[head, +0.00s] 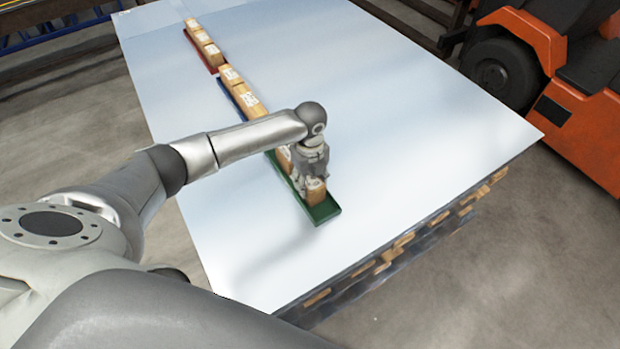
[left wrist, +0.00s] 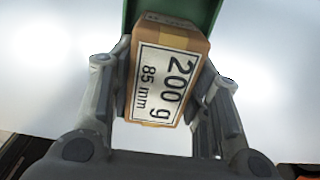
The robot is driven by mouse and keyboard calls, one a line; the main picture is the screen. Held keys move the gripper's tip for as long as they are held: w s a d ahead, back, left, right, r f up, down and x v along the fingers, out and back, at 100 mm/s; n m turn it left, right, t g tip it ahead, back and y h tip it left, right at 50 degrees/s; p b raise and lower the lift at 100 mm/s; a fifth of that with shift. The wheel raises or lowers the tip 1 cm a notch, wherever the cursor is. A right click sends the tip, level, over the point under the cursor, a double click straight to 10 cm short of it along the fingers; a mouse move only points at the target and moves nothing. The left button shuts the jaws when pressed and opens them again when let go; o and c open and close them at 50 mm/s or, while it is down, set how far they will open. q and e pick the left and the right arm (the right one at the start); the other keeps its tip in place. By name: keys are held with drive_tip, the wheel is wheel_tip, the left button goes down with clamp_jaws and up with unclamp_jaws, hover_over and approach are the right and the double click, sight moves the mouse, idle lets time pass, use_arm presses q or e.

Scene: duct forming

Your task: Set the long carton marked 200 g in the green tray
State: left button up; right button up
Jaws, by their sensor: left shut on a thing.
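The carton marked 200 g (left wrist: 165,80) is brown with a white label that also reads 85 mm. My left gripper (left wrist: 165,105) is shut on it, with a finger on each side. In the head view the carton (head: 316,190) is at the near end of the green tray (head: 324,212), at or just above it; I cannot tell whether it touches the tray floor. My left gripper (head: 312,170) is over the tray and hides part of it. Another carton (head: 284,158) shows in the tray behind the gripper. My right gripper is not in view.
A blue tray (head: 232,92) and a red tray (head: 201,55) with cartons continue the row toward the back left. The pale tabletop (head: 420,130) is clear to the right. An orange forklift (head: 570,100) stands beyond the table's right edge.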

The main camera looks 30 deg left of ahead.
use_arm(q)
drive_tip(key=o, duration=1.4)
